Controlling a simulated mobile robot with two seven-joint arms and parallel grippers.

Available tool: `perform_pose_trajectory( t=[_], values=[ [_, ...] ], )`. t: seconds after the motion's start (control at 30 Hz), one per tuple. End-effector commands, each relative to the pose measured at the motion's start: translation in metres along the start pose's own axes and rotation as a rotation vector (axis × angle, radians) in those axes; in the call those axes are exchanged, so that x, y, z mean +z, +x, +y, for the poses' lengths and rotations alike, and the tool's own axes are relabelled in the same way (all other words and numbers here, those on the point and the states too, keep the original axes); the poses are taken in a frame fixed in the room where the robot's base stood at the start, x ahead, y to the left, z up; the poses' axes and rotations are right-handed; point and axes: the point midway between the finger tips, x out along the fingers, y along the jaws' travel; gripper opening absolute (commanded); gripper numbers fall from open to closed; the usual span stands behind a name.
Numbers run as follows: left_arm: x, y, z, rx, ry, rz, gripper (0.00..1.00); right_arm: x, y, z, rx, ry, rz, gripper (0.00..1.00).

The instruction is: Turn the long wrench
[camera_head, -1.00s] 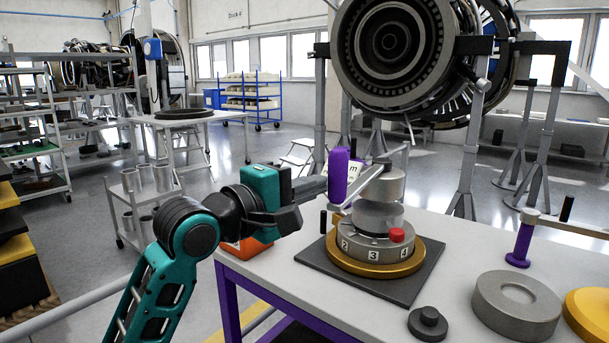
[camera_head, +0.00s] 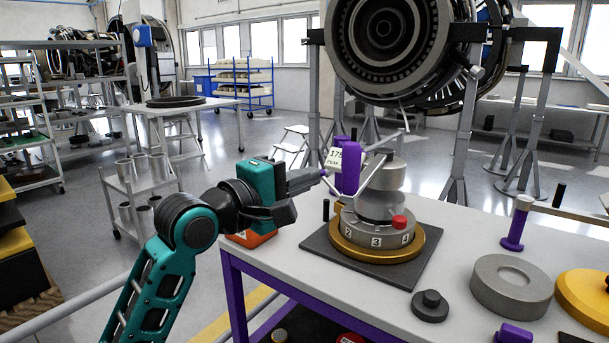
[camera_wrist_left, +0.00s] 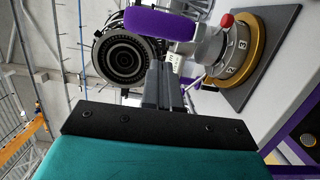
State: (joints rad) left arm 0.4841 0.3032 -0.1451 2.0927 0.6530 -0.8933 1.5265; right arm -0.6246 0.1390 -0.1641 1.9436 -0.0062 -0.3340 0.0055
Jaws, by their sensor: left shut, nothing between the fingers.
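A wrench with an upright purple grip (camera_head: 347,168) and a pale grey arm (camera_head: 372,171) is fitted to a grey stepped fixture (camera_head: 378,206). A small white card (camera_head: 334,159) reading 175 shows beside the grip. My left gripper (camera_head: 321,173) is shut, its fingers pointing at the grip's left side; I cannot tell whether they touch it. In the wrist view the closed fingers (camera_wrist_left: 164,85) lie just beside the purple grip (camera_wrist_left: 161,24), with nothing visible between them. My right gripper is not in view.
The fixture has a red knob (camera_head: 399,222), numbered marks and a gold ring (camera_head: 378,249) on a dark plate. A second purple-handled tool (camera_head: 516,224) stands at the right, near a grey ring (camera_head: 511,287) and a black knob (camera_head: 430,305).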

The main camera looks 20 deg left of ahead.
Motion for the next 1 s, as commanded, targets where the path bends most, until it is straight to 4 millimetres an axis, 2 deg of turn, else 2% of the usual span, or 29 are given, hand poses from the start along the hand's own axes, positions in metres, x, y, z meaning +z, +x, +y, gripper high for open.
perform_pose_trajectory(
  t=[0.1, 0.3, 0.5, 0.63, 0.8, 0.87, 0.93, 1.0],
  values=[
    [-0.003, 0.001, 0.000, -0.002, -0.002, 0.002, 0.00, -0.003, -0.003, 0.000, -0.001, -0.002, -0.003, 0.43],
    [-0.002, -0.051, -0.002, -0.002, 0.002, 0.004, 0.00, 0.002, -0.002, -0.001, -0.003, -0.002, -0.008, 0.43],
    [-0.002, -0.084, -0.002, -0.003, 0.001, 0.004, 0.00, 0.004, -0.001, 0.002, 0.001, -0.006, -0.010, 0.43],
    [-0.002, -0.095, -0.001, -0.002, 0.000, 0.003, 0.00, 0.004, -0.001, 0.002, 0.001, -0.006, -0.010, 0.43],
    [-0.002, -0.098, -0.001, -0.002, 0.002, 0.004, 0.00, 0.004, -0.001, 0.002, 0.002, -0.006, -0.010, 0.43],
    [-0.004, -0.097, -0.007, -0.010, 0.013, 0.012, 0.00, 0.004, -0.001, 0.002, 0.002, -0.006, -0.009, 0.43],
    [-0.009, -0.094, -0.025, -0.034, 0.051, 0.034, 0.00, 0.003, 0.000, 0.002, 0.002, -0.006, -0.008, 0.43],
    [-0.016, -0.090, -0.057, -0.077, 0.124, 0.069, 0.00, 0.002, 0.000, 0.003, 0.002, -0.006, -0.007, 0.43]
  ],
)
